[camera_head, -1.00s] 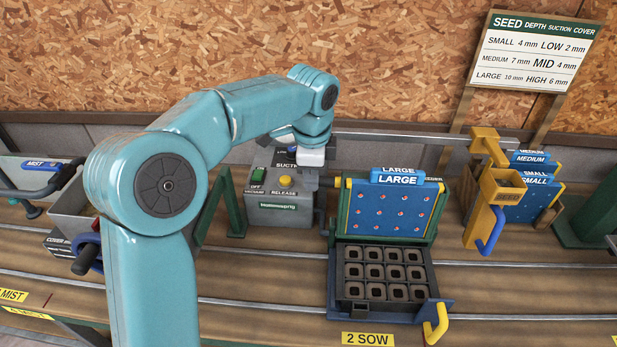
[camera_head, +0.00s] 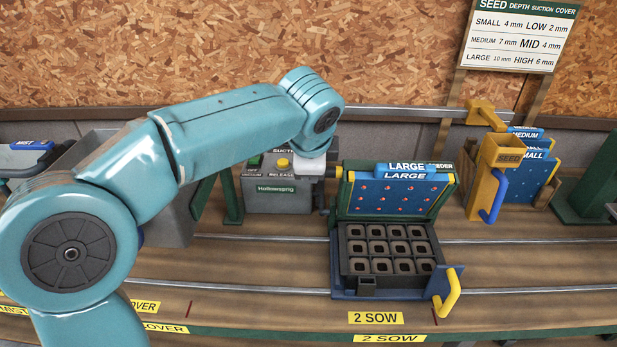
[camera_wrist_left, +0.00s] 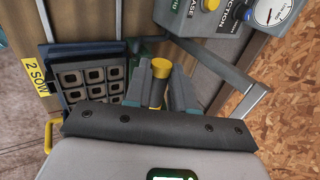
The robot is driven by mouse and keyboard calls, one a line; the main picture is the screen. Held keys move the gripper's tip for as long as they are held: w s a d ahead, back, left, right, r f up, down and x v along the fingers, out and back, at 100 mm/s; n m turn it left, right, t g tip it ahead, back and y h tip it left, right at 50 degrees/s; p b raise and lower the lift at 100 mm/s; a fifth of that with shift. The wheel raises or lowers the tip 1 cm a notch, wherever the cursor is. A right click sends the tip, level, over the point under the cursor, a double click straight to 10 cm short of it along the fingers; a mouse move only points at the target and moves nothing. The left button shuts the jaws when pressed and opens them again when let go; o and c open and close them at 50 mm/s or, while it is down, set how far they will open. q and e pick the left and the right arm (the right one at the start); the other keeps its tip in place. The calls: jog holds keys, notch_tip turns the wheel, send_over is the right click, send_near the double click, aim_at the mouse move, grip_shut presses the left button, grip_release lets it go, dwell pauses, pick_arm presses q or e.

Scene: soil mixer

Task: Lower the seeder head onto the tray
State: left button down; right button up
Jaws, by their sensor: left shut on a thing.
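The seeder head (camera_head: 398,198) is a blue panel with red dots in a green frame, labelled LARGE. It stands raised and tilted at the back edge of the dark cell tray (camera_head: 350,268). The tray also shows at the left of the left wrist view (camera_wrist_left: 77,95). My left gripper (camera_head: 334,173) is at the seeder head's left side. In the wrist view its fingers (camera_wrist_left: 160,90) are shut on a yellow-ended handle (camera_wrist_left: 160,67). The head view mostly hides this grip behind the wrist. My right gripper is not in view.
A grey suction box (camera_head: 277,197) stands behind and left of the tray. A yellow seed hopper (camera_head: 500,165) and spare blue plates (camera_head: 540,178) stand at right. A yellow handle (camera_head: 450,292) sticks out at the tray's front right corner. Space above the tray is clear.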

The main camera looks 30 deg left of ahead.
pick_arm(q)
jog(key=shift+s+d+f+t+y+b, duration=0.85)
jog(key=shift+s+d+f+t+b, duration=1.15)
jog(key=shift+b, duration=3.35)
jog(key=shift+s+d+f+t+y+b, duration=0.25)
jog(key=shift+s+f+t+y+b, duration=0.9)
jog(key=shift+f+b, duration=3.05)
jog(key=shift+s+d+f+t+y+b, duration=0.5)
jog(key=shift+s+d+f+t+b, duration=1.05)
jog(key=shift+b, duration=4.95)
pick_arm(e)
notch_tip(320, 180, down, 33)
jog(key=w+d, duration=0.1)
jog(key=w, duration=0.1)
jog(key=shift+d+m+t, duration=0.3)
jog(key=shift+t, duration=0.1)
pick_arm(q)
jog(key=shift+s+a+r+g, duration=0.15)
jog(key=shift+s+a+g, duration=0.3)
jog(key=shift+g, duration=0.25)
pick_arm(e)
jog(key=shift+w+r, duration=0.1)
pick_arm(q)
jog(key=c, duration=1)
grip_release()
jog(key=shift+s, duration=0.1)
jog(key=shift+o, duration=0.2)
jog(key=shift+r, duration=0.1)
